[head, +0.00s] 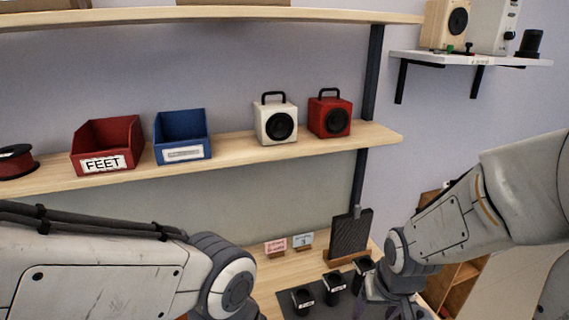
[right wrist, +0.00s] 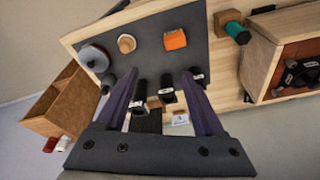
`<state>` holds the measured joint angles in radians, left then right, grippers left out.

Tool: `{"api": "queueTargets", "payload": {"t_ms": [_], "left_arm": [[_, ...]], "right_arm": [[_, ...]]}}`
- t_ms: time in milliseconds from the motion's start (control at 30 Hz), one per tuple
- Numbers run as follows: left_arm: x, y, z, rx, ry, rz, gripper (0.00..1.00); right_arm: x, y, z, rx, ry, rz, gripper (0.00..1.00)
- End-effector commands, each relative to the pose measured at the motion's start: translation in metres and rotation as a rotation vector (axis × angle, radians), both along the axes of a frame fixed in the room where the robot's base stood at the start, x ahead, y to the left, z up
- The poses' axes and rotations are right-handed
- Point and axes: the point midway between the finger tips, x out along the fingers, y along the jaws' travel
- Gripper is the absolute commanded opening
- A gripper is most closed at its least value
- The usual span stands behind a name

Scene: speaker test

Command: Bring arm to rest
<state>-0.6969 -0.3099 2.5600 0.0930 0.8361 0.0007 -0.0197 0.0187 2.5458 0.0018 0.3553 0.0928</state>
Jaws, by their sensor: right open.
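My right arm comes in from the right in the head view, with its gripper (head: 392,302) pointing down at the bottom edge, over the dark mat beside small black cups (head: 334,282). In the right wrist view the right gripper (right wrist: 159,76) is open, its two purple-grey fingers apart with nothing clamped. Black cups (right wrist: 167,92) show between and beside the fingers; I cannot tell how far below they are. My left arm crosses the lower left of the head view. Its gripper is out of the picture below.
A wooden shelf (head: 230,148) holds a red bin (head: 107,140), a blue bin (head: 181,130), a white speaker (head: 275,123) and a red speaker (head: 329,115). A dark ribbed panel (head: 350,232) stands on the bench. An orange block (right wrist: 175,40) lies on the mat (right wrist: 210,55).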

Motion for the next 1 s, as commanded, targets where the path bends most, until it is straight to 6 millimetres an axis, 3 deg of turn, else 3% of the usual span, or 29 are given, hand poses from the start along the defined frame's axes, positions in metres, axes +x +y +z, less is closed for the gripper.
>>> {"api": "queueTargets", "payload": {"t_ms": [100,467,800,1000], "left_arm": [[0.0,0.0,0.0,0.0,0.0,0.0,1.0],[0.0,0.0,0.0,0.0,0.0,0.0,1.0],[0.0,0.0,0.0,0.0,0.0,0.0,1.0],[0.0,0.0,0.0,0.0,0.0,0.0,1.0]], "right_arm": [[-0.004,-0.008,0.003,-0.025,-0.012,0.08,0.7],[-0.04,0.062,0.025,-0.004,0.05,0.312,0.7],[-0.114,0.123,0.053,0.005,0.144,0.628,0.7],[-0.14,0.132,0.061,0.002,0.177,0.716,0.7]]}}
